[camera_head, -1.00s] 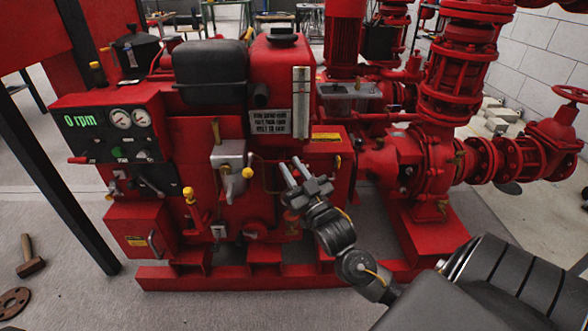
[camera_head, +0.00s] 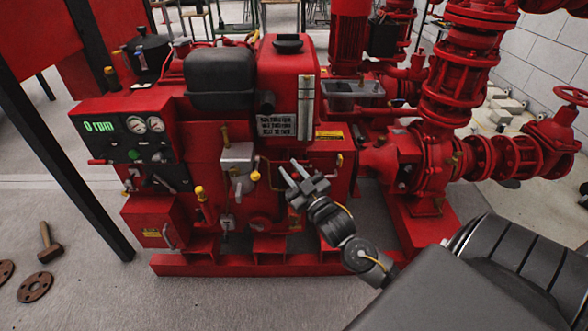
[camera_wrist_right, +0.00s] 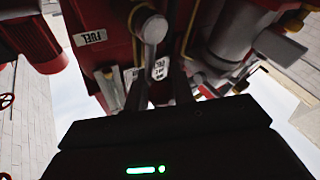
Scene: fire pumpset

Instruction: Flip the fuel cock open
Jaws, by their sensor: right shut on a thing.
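The fuel cock shows in the right wrist view as a grey lever (camera_wrist_right: 153,32) with a round hub, on the red machine beside a white FUEL label (camera_wrist_right: 90,37). The lever points down between the fingers of my right gripper (camera_wrist_right: 158,88), which is shut on it; the exact contact is dark. In the head view my right gripper (camera_head: 290,170) reaches the front of the red pump engine (camera_head: 225,150), below the black-lettered sign. The fuel cock is not clearly visible there, small and partly covered by the gripper. My left gripper is not in view.
A control panel (camera_head: 127,140) reading 0 rpm is on the engine's left. Yellow-capped parts and thin pipes surround the gripper. Red pump piping (camera_head: 410,160) stands at right. The floor in front is open.

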